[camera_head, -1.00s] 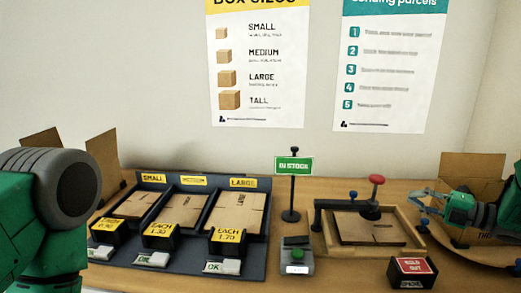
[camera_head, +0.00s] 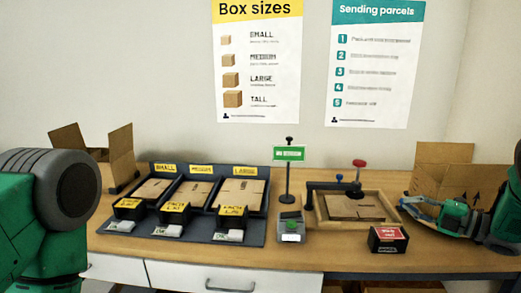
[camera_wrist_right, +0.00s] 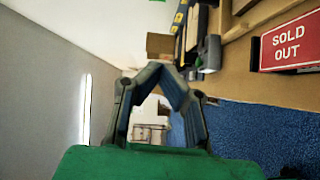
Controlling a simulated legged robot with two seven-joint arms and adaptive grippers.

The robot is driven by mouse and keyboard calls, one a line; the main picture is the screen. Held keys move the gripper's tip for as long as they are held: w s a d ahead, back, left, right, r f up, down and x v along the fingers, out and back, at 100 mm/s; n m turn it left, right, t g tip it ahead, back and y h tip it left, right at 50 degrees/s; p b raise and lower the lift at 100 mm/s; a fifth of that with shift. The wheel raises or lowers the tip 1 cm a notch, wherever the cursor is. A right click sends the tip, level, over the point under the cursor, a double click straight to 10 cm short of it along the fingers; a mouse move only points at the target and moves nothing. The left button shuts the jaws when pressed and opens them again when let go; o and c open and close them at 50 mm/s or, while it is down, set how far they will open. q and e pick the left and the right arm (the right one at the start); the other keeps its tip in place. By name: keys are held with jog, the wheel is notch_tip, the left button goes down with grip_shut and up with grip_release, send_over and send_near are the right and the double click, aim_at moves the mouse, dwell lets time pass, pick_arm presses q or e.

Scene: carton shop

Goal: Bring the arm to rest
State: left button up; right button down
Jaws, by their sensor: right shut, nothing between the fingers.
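My right gripper (camera_head: 408,208) is at the right of the head view, in front of an open carton and pointing left toward the wooden tray. It is shut and empty. In the right wrist view its two fingers (camera_wrist_right: 163,72) meet at the tips, with the counter edge beside them and the floor beyond. My left arm (camera_head: 45,215) shows at the left edge of the head view as a green and grey link. Its gripper is out of view.
A dark rack (camera_head: 255,230) of flat cartons stands on the counter (camera_head: 330,258). A wooden tray with a press (camera_head: 322,218), a SOLD OUT box (camera_head: 388,239), a sign stand (camera_head: 289,185) and open cartons (camera_head: 460,182) are nearby. White drawers (camera_head: 190,278) are below.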

jog(key=s+a+f+m+h+b, duration=0.1)
jog(key=s+a+f+m+h, duration=0.2)
jog(key=f+m, duration=0.4)
jog(key=s+a+f+m+g+h+b, duration=0.1)
jog(key=s+f+m+h, duration=0.3)
jog(key=f, duration=0.6)
jog(key=s+a+f+m+h+b, duration=0.1)
jog(key=s+a+f+m+h, duration=0.2)
jog(key=f+m, duration=0.4)
jog(key=s+a+f+m+g+h+b, duration=0.1)
jog(key=s+f+m+g, duration=0.1)
jog(key=s, duration=0.9)
jog(key=s+a+f+m+g+h+b, duration=0.1)
jog(key=s+f+g, duration=0.4)
jog(key=s, duration=0.7)
jog(key=s+a+f+m+g+h+b, duration=0.1)
jog(key=s+a+f+m+g, duration=0.2)
jog(key=s, duration=0.9)
jog(key=shift+f+m+g, duration=0.3)
jog(key=shift+f+m, duration=0.05)
jog(key=shift+m, duration=0.45)
